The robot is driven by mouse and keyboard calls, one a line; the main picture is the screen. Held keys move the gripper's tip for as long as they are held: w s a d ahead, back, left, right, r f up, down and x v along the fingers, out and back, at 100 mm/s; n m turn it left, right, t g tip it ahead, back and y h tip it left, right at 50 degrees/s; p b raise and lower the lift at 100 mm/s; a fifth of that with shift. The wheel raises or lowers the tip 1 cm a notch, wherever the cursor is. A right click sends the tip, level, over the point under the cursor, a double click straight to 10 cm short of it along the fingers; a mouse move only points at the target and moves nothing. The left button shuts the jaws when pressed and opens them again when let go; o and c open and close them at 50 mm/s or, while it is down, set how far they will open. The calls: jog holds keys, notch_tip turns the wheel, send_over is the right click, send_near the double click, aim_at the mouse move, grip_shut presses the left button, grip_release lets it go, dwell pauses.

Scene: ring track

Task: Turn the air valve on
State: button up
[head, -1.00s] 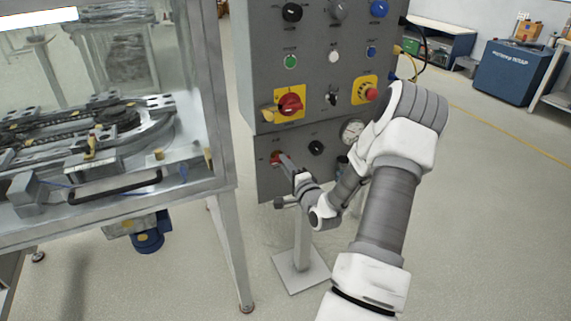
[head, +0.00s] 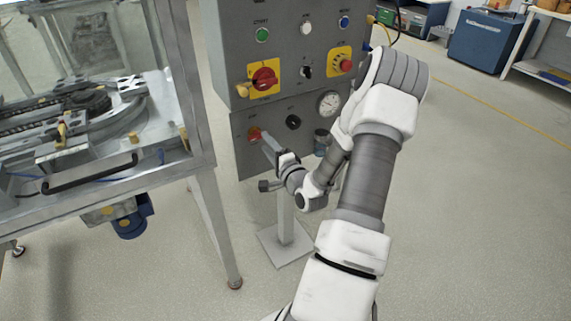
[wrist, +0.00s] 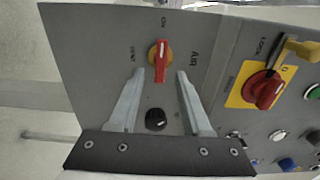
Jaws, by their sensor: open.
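The air valve is a red bar handle on a yellow-orange base, low on the grey panel. It shows in the wrist view (wrist: 161,60), with the letters AIR to its right, VENT to its left and ON above. Its bar lies upright in that view, in line with ON. In the head view the valve (head: 254,134) is at the panel's lower left. My gripper (wrist: 160,73) is open, its fingertips on either side of the bar's lower end, apart from it. In the head view my gripper (head: 268,146) is close to the valve, partly overlapping it.
A black knob (wrist: 155,119) and a gauge (head: 329,103) are beside the valve. A red switch on a yellow plate (head: 264,79) is above it. The machine frame (head: 207,190) stands close on the left. Open floor (head: 460,220) lies to the right.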

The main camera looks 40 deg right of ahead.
jog(key=p+v, duration=0.1)
jog(key=v, duration=1.3)
jog(key=shift+s, duration=0.25)
jog(key=shift+w, duration=0.1)
